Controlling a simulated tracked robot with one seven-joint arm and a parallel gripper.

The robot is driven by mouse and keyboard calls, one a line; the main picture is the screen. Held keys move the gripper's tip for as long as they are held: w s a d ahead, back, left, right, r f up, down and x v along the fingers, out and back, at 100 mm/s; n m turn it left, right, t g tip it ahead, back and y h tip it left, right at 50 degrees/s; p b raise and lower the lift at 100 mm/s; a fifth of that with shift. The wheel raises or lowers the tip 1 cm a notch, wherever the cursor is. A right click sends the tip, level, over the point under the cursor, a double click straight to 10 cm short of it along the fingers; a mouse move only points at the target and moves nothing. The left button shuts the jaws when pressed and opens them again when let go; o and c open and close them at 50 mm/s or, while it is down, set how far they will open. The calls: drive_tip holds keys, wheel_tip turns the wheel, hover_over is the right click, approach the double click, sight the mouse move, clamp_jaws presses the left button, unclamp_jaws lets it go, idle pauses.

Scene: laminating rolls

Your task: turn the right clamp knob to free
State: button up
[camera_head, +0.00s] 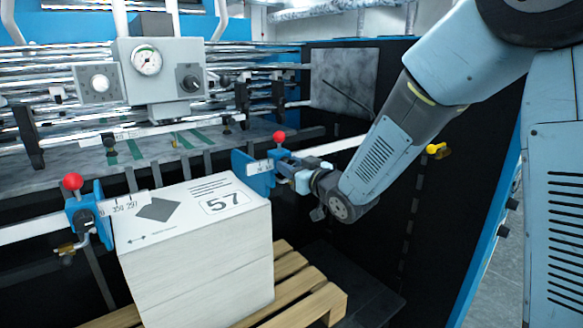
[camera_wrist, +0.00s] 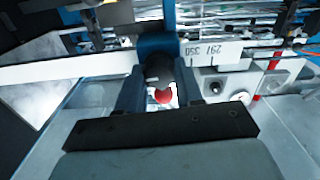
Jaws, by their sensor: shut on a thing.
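The right clamp (camera_head: 264,170) is a blue block on the white rail, with a scale strip and a red ball (camera_head: 279,136) on top. My gripper (camera_head: 299,178) reaches it from the right in the head view. In the wrist view its two fingers (camera_wrist: 159,85) stand on either side of a dark round knob (camera_wrist: 160,67) on the blue clamp body (camera_wrist: 157,42), and are shut on it. The red ball (camera_wrist: 163,96) shows between the fingers. The fingers hide much of the knob, so its turn setting cannot be read.
A white stack (camera_head: 195,265) marked 57 sits on a wooden pallet (camera_head: 317,303), left of my gripper. The left clamp (camera_head: 88,215) has its own red ball (camera_head: 72,181). A gauge box (camera_head: 160,72) stands behind. A yellow knob (camera_head: 436,149) is on the dark right wall.

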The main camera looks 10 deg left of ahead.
drive_tip(key=shift+s+f+n, duration=0.1)
drive_tip(key=shift+f+n, duration=0.05)
drive_tip(key=shift+n, duration=4.1)
drive_tip(key=shift+f+n, duration=0.1)
drive_tip(key=shift+n, duration=4.15)
drive_tip(key=o, duration=1)
drive_tip(key=shift+a, duration=0.1)
